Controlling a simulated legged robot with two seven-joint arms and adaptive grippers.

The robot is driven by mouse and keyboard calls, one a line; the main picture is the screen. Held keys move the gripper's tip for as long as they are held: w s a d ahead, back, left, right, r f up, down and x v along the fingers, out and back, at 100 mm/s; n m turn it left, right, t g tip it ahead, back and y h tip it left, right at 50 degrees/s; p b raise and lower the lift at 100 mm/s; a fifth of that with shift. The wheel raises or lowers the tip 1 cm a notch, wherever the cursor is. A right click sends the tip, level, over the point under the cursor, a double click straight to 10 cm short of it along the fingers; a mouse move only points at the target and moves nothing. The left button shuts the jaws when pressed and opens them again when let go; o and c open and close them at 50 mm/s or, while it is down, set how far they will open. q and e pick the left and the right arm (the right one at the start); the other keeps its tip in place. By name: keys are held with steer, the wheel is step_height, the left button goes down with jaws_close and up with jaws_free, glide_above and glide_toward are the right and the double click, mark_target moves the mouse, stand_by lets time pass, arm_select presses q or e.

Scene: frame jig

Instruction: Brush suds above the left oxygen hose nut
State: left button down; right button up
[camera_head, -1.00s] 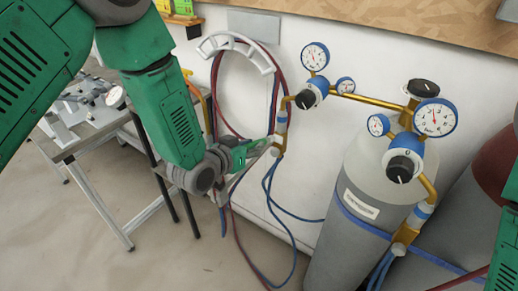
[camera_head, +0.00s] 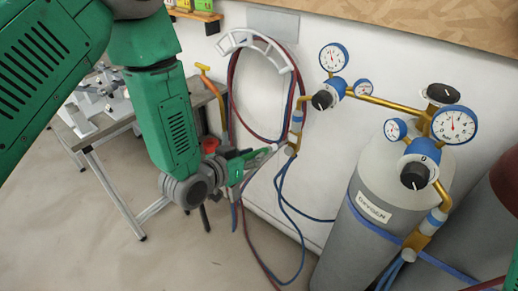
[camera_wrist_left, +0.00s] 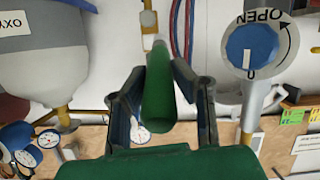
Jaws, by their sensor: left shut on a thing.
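My left gripper (camera_head: 236,166) is shut on a green-handled brush (camera_head: 258,157). In the left wrist view, the brush's green handle (camera_wrist_left: 158,95) lies between the two dark fingers (camera_wrist_left: 170,82), and a small pale tip shows at its far end. In the head view the tip points right, just left of the left brass hose nut (camera_head: 291,149), with a small gap seen between them. The nut sits below the left regulator (camera_head: 323,100), with blue hose under it. No suds can be made out. My right gripper is not in view.
A grey cylinder labelled OXYGEN (camera_head: 373,207) stands at right, with another regulator and nut (camera_head: 417,243). A hose hanger (camera_head: 256,42) holds red and blue hoses on the wall. A red cup-like thing (camera_head: 210,145) shows behind my arm near the bench (camera_head: 130,127).

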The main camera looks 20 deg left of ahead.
arm_select(q)
steer(key=shift+s, duration=0.2)
steer(key=shift+s+a, duration=0.3)
steer(key=shift+s, duration=0.4)
steer(key=shift+s+a, duration=0.25)
steer(key=shift+s, duration=0.45)
